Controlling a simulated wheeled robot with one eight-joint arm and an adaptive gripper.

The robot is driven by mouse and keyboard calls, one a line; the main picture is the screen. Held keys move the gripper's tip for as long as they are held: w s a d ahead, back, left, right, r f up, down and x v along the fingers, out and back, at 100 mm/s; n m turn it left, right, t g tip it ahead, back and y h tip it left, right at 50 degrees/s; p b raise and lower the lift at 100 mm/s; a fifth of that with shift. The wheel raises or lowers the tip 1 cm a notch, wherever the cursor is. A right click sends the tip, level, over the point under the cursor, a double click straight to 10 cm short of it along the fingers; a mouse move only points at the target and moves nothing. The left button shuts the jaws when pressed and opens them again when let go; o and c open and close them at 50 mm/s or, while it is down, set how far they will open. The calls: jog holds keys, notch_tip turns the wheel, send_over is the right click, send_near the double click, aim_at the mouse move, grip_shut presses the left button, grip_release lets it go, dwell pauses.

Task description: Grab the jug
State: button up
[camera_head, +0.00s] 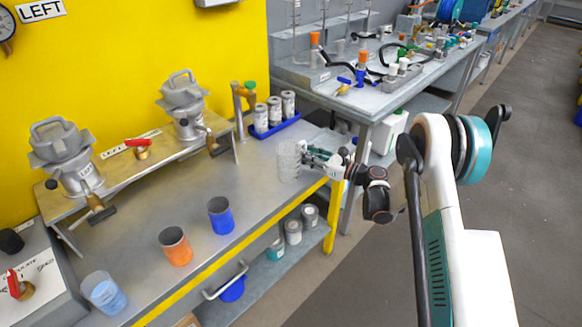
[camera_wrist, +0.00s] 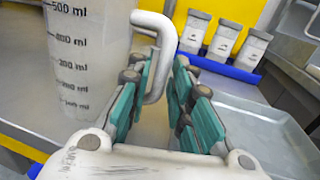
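The jug (camera_wrist: 88,55) is a translucent measuring jug with ml marks and a pale loop handle (camera_wrist: 168,45). It stands upright on the grey bench, at the left of the wrist view, and its top is cut off there. In the head view the jug (camera_head: 288,163) is near the bench's right end. My gripper (camera_wrist: 166,75) has its teal-padded fingers apart, with the handle between them. A gap shows between the pads, so it does not look closed on the handle. In the head view my gripper (camera_head: 313,156) reaches the jug from the right.
A blue tray (camera_head: 275,127) with grey canisters stands behind the jug. A pipe with a green knob (camera_head: 249,86) rises nearby. An orange cup (camera_head: 176,247), a blue cup (camera_head: 221,216) and a clear cup with blue contents (camera_head: 104,293) stand further left. The bench between is clear.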

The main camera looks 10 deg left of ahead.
jog(key=shift+w+a, duration=0.3)
jog(key=shift+a, duration=0.25)
jog(key=shift+c, duration=0.5)
grip_shut()
jog(key=shift+r, duration=0.1)
